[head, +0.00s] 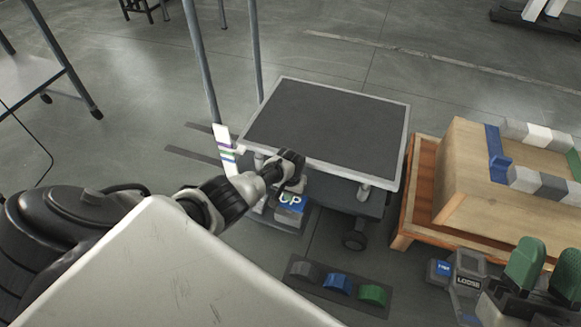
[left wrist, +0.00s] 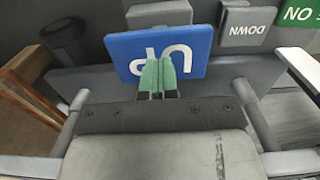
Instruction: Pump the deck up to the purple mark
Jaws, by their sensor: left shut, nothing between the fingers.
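The lift deck (head: 330,125) has a dark grey top with a pale rim. A white strip (head: 222,134) with purple, green and blue bands stands at its left corner; the deck's exact height against the purple band is hard to read. The blue UP pedal (head: 290,203) sits low at the deck's near side and fills the middle of the left wrist view (left wrist: 125,55). My left gripper (left wrist: 157,76) is shut and empty, its green fingertips over the UP pedal; contact is unclear. My right gripper (head: 546,268) has its green fingers apart at the lower right.
A grey DOWN pedal (left wrist: 245,27) and a green sign (left wrist: 302,40) are beside UP. A floor panel (head: 300,285) with grey, blue and green humps lies in front. A wooden crate (head: 460,180) with blocks stands right. A box marked LOOSE (head: 468,283) is nearby.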

